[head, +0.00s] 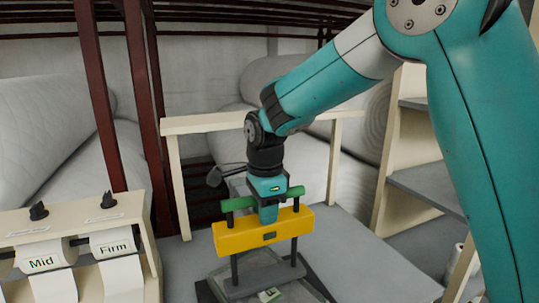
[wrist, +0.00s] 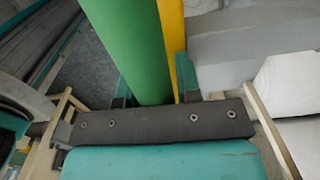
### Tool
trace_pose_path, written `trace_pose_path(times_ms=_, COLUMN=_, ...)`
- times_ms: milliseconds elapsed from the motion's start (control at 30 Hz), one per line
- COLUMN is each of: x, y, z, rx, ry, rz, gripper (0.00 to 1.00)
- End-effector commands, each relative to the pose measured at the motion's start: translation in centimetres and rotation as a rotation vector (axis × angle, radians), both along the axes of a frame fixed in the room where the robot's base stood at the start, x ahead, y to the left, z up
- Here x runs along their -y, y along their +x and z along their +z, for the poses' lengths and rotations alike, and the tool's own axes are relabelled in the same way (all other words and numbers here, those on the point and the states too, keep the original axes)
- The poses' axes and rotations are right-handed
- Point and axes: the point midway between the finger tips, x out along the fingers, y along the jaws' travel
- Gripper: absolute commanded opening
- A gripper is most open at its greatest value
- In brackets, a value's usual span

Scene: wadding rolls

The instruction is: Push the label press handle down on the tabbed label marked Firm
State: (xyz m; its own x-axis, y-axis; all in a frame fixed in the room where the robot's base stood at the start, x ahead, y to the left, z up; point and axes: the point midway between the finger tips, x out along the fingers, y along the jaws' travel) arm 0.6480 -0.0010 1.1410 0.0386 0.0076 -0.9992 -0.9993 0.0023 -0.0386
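The label press stands on the grey table, with a yellow crosspiece (head: 236,238) on two dark posts and a green handle bar (head: 238,203) above it. My gripper (head: 268,212) is at the middle of the bar, pointing down. In the wrist view the green handle bar (wrist: 132,45) runs between my two teal fingers, which lie close along its sides; the yellow crosspiece (wrist: 173,25) shows beyond. A pale label (head: 270,295) lies under the press, mostly cut off, with an "F" visible. The crosspiece stands above the dark base plate.
A cream label stand (head: 75,218) at the left carries rolls marked Mid (head: 41,262) and Firm (head: 113,246). A cream frame (head: 180,190) stands behind the press, with white wadding rolls beyond. Grey shelves (head: 430,185) stand at the right. The table (head: 365,260) right of the press is clear.

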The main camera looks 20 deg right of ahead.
Motion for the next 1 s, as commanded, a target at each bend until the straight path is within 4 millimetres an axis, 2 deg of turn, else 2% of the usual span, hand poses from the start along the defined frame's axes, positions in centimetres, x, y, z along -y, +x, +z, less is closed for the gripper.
trace_pose_path(times_ms=33, x=-0.1, y=-0.8, z=-2.0, rx=-0.040, ry=-0.005, rz=0.008, gripper=0.28)
trace_pose_path(times_ms=67, x=-0.1, y=-0.8, z=-1.8, rx=-0.040, ry=-0.005, rz=0.008, gripper=0.28)
trace_pose_path(times_ms=1000, x=0.2, y=-0.7, z=8.0, rx=-0.035, ry=-0.007, rz=0.002, gripper=0.28)
